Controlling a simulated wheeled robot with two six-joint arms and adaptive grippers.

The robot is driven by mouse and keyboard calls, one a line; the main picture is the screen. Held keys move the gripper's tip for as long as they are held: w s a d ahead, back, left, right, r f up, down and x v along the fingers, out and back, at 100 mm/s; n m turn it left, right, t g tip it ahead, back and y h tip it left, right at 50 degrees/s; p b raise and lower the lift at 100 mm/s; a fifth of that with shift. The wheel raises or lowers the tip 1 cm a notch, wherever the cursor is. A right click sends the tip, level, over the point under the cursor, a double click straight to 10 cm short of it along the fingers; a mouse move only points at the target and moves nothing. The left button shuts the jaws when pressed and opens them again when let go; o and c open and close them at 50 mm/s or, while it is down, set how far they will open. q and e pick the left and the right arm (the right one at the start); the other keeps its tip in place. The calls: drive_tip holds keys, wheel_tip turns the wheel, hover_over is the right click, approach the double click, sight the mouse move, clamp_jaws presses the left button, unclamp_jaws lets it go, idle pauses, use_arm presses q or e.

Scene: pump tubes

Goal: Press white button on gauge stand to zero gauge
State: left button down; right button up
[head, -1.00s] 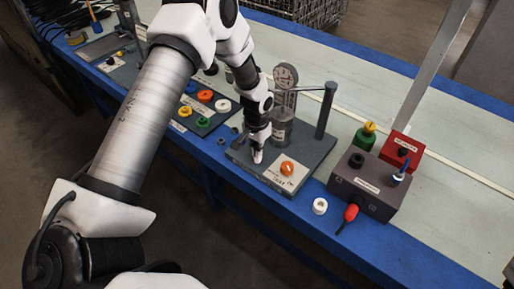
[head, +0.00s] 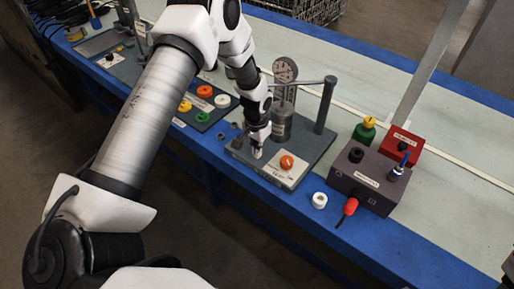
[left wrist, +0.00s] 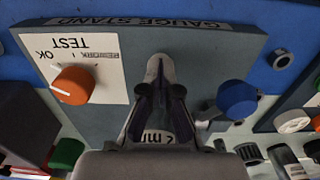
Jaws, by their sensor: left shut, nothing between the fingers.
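The gauge stand is a blue-grey base (head: 313,150) with a round gauge (head: 285,70) on a metal cylinder (head: 281,124). It also shows in the left wrist view, marked GAUGE STAND (left wrist: 195,45). My left gripper (head: 257,153) is shut and empty, pointing down at the front left part of the base, in front of the cylinder. In the left wrist view its closed fingertips (left wrist: 158,68) are between an orange knob (left wrist: 72,85) and a blue knob (left wrist: 237,98). I cannot make out the white button apart from the pale fingertips. My right gripper is not in view.
An upright post (head: 325,105) with a side arm stands on the base. A white ring (head: 319,200), a dark box (head: 362,183), a red box (head: 402,146) and a green bottle (head: 364,133) are to the right. A board with coloured rings (head: 203,117) is left.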

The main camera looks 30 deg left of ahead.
use_arm(q)
drive_tip(key=shift+s+f, duration=0.35)
drive_tip(key=shift+f, duration=0.05)
drive_tip(key=r+p, duration=0.4)
drive_tip(key=shift+w+r, duration=0.3)
wheel_tip(320, 180, up, 10)
idle(1.0)
